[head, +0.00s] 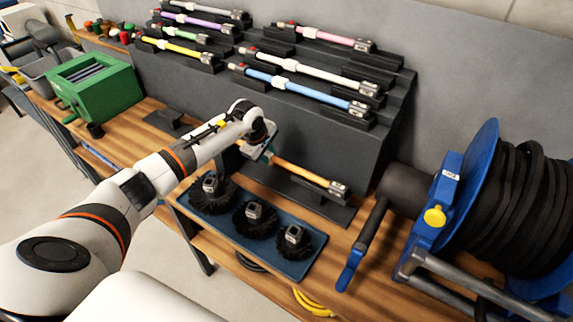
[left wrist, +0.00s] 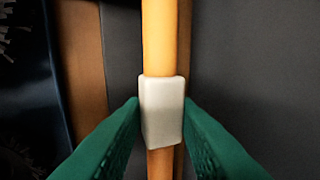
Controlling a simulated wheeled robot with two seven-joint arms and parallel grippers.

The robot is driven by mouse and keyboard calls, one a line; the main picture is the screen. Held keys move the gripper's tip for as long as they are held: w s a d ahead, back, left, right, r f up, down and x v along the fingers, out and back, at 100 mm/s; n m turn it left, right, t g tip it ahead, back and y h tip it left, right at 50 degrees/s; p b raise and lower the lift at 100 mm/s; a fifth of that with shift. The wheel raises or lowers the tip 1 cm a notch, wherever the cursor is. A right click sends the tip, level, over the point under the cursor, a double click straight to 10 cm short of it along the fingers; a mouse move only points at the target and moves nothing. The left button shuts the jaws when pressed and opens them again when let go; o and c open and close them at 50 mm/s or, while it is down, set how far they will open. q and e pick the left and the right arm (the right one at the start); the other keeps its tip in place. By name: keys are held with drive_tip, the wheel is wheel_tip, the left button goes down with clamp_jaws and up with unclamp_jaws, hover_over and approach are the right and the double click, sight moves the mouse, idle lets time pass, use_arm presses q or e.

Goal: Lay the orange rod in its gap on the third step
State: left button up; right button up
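The orange rod (head: 300,173) lies low in front of the dark stepped rack (head: 335,150), over a low black holder (head: 310,202). Its grey end piece (head: 338,189) points right. My left gripper (head: 262,153) reaches its left part from above. In the left wrist view, the green fingers press both sides of the white collar (left wrist: 163,110) on the rod. I cannot tell whether the rod is clear of its holder. On the rack's right half, an empty stretch (head: 328,57) shows between the pink rod (head: 325,37) and the white rod (head: 310,70). My right gripper is not in view.
A blue rod (head: 305,90) lies below the white one, and several rods fill the left half. A blue tray (head: 270,258) with three black brushes stands at the front. A hose reel (head: 485,215) stands at right, a green box (head: 95,85) at left.

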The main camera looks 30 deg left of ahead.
sight(267, 154)
use_arm(q)
drive_tip(key=shift+r, duration=0.1)
clamp_jaws()
drive_tip(key=shift+r+p, duration=1.05)
drive_tip(key=shift+r, duration=0.9)
drive_tip(key=shift+r+p, duration=0.45)
drive_tip(key=shift+r, duration=0.55)
drive_tip(key=shift+d, duration=0.1)
